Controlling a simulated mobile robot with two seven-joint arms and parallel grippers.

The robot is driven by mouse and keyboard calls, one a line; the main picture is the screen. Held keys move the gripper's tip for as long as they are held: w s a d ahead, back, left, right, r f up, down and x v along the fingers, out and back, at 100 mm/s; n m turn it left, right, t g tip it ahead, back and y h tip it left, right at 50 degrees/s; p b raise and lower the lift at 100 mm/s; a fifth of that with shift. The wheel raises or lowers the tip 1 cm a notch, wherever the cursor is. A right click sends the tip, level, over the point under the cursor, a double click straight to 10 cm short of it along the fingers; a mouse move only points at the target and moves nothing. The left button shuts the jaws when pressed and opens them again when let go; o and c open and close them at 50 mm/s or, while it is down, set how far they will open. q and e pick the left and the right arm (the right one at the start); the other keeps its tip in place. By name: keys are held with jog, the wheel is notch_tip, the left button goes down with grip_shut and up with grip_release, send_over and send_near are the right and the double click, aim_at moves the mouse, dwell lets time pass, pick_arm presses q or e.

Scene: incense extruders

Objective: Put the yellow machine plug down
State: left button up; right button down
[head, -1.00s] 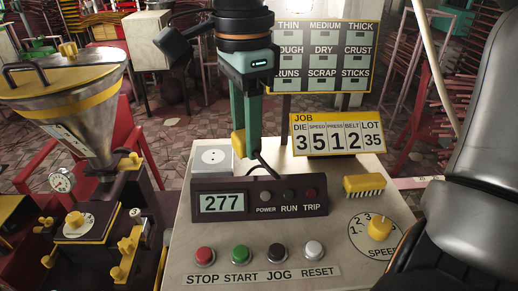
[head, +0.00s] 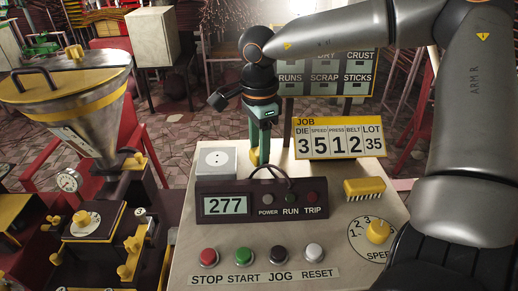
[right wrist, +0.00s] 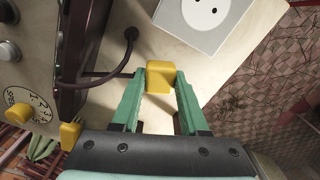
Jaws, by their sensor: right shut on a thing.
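The yellow machine plug (right wrist: 160,76) is between the green fingertips of my right gripper (right wrist: 160,84), which is shut on it. In the head view the right gripper (head: 261,150) points down behind the display box, with a bit of yellow (head: 255,157) showing at its tips. The wrist view shows the plug over the pale console top (right wrist: 120,22), next to the white socket box (right wrist: 207,18). I cannot tell whether the plug touches the surface. A dark cable (right wrist: 105,77) runs from the display box toward the plug. My left gripper is not in view.
The display box (head: 262,203) reading 277 stands in front of the gripper. The white socket box (head: 215,165) is to its left, the yellow JOB sign (head: 332,138) to its right. A yellow comb-like block (head: 364,187) and a speed knob (head: 378,231) are at the right.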

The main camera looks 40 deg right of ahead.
jog(key=shift+f, duration=0.25)
jog(key=shift+f+b, duration=0.55)
jog(key=shift+b, duration=0.15)
jog(key=shift+c, duration=2.1)
grip_release()
jog(key=shift+r, duration=0.15)
